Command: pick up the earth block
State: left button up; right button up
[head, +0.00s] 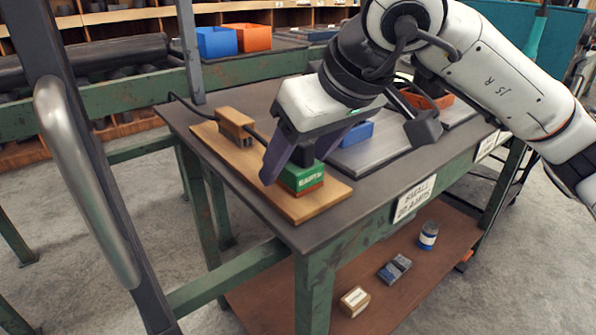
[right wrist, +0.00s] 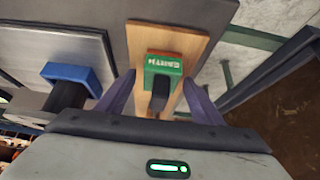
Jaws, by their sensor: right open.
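The earth block (head: 302,178) is a small block with a green upper part, pale lettering and a reddish-brown base. It sits near the front end of a wooden board on the table. My right gripper (head: 287,176) is open, pointing down at the block, with one purple finger in front of its left side. In the right wrist view the block (right wrist: 163,68) lies between and beyond the two open fingers (right wrist: 160,98). A dark piece shows just below the block there. I cannot tell whether a finger touches it. My left gripper is not in view.
The wooden board (head: 325,197) also carries a wooden clamp-like block (head: 235,125) with a dark cable. A blue block (head: 357,133) lies on a grey plate (head: 375,155) to the right. Blue (head: 216,42) and orange (head: 248,37) bins stand behind. A lower shelf (head: 400,290) holds small items.

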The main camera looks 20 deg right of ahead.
jog(key=shift+c, duration=0.4)
jog(key=c, duration=1.1)
jog(key=shift+o, duration=0.3)
jog(key=shift+r, duration=0.1)
jog(key=shift+r, duration=0.1)
